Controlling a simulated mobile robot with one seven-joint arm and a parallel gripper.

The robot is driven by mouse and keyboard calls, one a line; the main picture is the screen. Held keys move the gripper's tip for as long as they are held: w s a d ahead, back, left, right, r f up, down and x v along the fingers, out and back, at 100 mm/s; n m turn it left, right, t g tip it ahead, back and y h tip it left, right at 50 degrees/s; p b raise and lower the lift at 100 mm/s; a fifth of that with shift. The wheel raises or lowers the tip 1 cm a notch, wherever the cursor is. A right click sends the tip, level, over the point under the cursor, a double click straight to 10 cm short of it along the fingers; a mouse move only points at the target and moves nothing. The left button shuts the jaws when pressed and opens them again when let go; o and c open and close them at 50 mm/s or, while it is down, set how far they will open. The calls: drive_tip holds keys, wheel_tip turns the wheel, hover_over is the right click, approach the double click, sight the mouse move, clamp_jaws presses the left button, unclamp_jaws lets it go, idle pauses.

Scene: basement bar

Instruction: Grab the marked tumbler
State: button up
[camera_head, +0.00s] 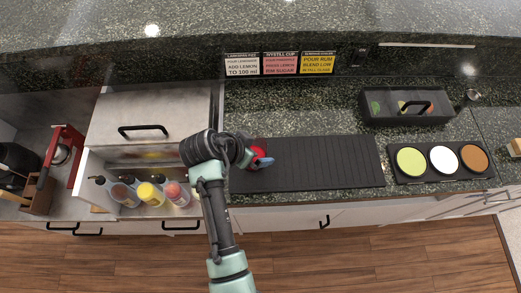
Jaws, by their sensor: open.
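My arm reaches up from the bottom centre, and my gripper (257,159) is over the left end of the black ribbed bar mat (320,160). The gripper is open, but its fingers are small and partly hidden by my wrist. A small red thing (259,151) shows at the fingers, with a bit of blue beside it. It may be the tumbler, but I cannot make out its shape or any mark. I cannot tell whether the fingers touch it or surround it.
An open bottle drawer (150,196) with several bottles is left of my arm. A black garnish box (404,107) with a handle stands behind the mat at right. A tray (442,177) with green, white and brown rounds lies right of it. The mat's middle and right are clear.

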drive_tip(key=shift+s+a+r, duration=0.15)
drive_tip(key=shift+a, duration=0.05)
drive_tip(key=shift+s+a, duration=0.1)
drive_tip(key=shift+c, duration=0.9)
drive_tip(key=c, duration=1.2)
drive_tip(key=shift+r, duration=0.2)
